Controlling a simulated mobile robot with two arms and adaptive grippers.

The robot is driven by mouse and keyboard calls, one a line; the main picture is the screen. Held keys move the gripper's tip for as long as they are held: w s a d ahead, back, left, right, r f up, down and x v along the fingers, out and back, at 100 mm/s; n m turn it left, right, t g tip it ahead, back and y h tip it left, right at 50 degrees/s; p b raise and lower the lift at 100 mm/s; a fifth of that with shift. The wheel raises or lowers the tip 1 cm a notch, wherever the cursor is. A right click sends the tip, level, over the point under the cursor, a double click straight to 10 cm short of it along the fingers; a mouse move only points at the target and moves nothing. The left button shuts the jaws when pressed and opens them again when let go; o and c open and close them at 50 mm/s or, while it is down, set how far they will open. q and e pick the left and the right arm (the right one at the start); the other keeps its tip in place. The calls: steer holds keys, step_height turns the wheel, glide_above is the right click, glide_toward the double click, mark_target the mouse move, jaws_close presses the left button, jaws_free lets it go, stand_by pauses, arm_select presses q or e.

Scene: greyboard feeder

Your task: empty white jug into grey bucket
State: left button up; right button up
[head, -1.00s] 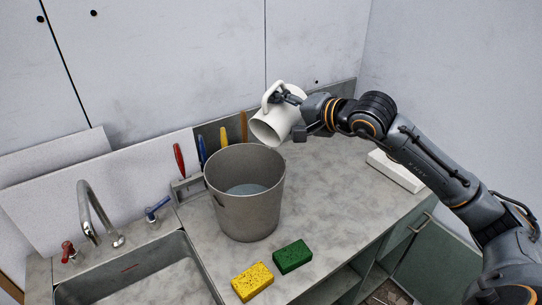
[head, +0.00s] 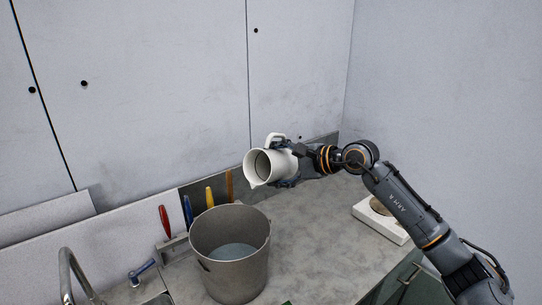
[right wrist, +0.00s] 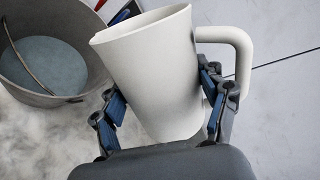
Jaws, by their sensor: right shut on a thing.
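The white jug (head: 283,163) is held above and to the right of the grey bucket. It lies tipped on its side, with its mouth to the left, spout low and handle on top. My right gripper (head: 290,172) is shut around the jug's body; in the right wrist view its blue-padded fingers press on both sides of the jug (right wrist: 160,85). The grey bucket (head: 235,277) stands upright on the counter with bluish liquid inside; it also shows in the right wrist view (right wrist: 75,98). No stream shows. My left gripper is not in view.
Red, blue and yellow handled tools (head: 165,222) stand in a rack behind the bucket. A tap (head: 68,275) is at the lower left. A white box (head: 385,222) with a round top part sits at the right. The counter (head: 315,245) right of the bucket is clear.

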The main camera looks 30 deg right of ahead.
steer(key=shift+w+d+f+m+y+p, duration=0.1)
steer(key=shift+d+f+m+y+p, duration=0.05)
steer(key=shift+m+y+p, duration=0.55)
steer(key=shift+d+f+m+p, duration=0.1)
steer(key=shift+f+m+p, duration=0.1)
steer(key=shift+m+p, duration=0.3)
steer(key=f+m+y+b, duration=0.1)
steer(key=m+b, duration=0.1)
steer(key=shift+f+y+b, duration=0.1)
steer(key=shift+y+b, duration=0.2)
steer(key=shift+b, duration=0.1)
steer(key=shift+m+b, duration=0.35)
steer(key=shift+m, duration=0.35)
steer(key=shift+s+a+f+m+y+b, duration=0.1)
steer(key=shift+a+m+y+b, duration=0.25)
steer(key=shift+m, duration=0.2)
steer(key=shift+s+a+f+m+y+b, duration=0.1)
steer(key=shift+a+m+y+b, duration=0.2)
steer(key=shift+m+y, duration=0.2)
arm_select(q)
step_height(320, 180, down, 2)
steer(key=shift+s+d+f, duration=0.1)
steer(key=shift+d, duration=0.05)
arm_select(e)
steer(key=m, duration=0.2)
steer(key=a+m+t, duration=0.1)
steer(key=shift+s+a+r+y, duration=0.1)
steer(key=shift+s+r+y, duration=0.15)
steer(key=shift+y, duration=0.1)
